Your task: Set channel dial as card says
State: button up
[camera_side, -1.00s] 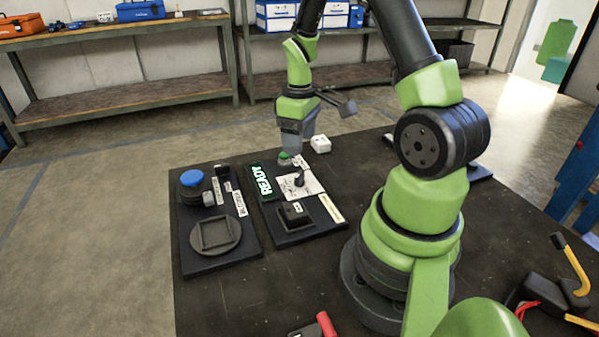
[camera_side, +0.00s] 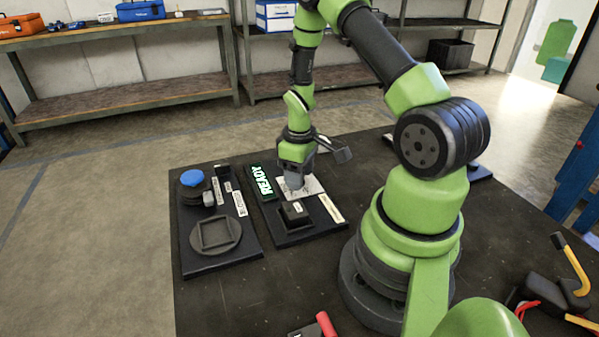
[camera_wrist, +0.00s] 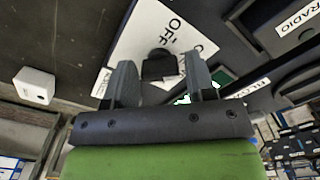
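The channel dial is a small black knob (camera_wrist: 160,65) on a white plate (camera_wrist: 130,45) with dark lettering, "OFF" among it, in the wrist view. In the side view the white plate (camera_side: 314,186) lies on a black panel, and my gripper hides the knob. My gripper (camera_wrist: 160,78) points down over the plate, also in the side view (camera_side: 294,186). It is open, one finger on each side of the knob, with gaps showing between fingers and knob. I cannot make out a card with a setting.
A lit green READY display (camera_side: 262,182) stands left of the plate, a black block (camera_side: 294,213) in front. A second panel at left carries a blue-topped knob (camera_side: 191,178) and a round grey fixture (camera_side: 215,234). A small white box (camera_wrist: 35,86) sits beyond the dial panel.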

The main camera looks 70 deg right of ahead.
jog(key=c, duration=0.6)
jog(key=shift+o, duration=0.2)
jog(key=shift+m, duration=0.3)
jog(key=m, duration=0.4)
jog(key=shift+m, duration=2.1)
jog(key=o, duration=0.9)
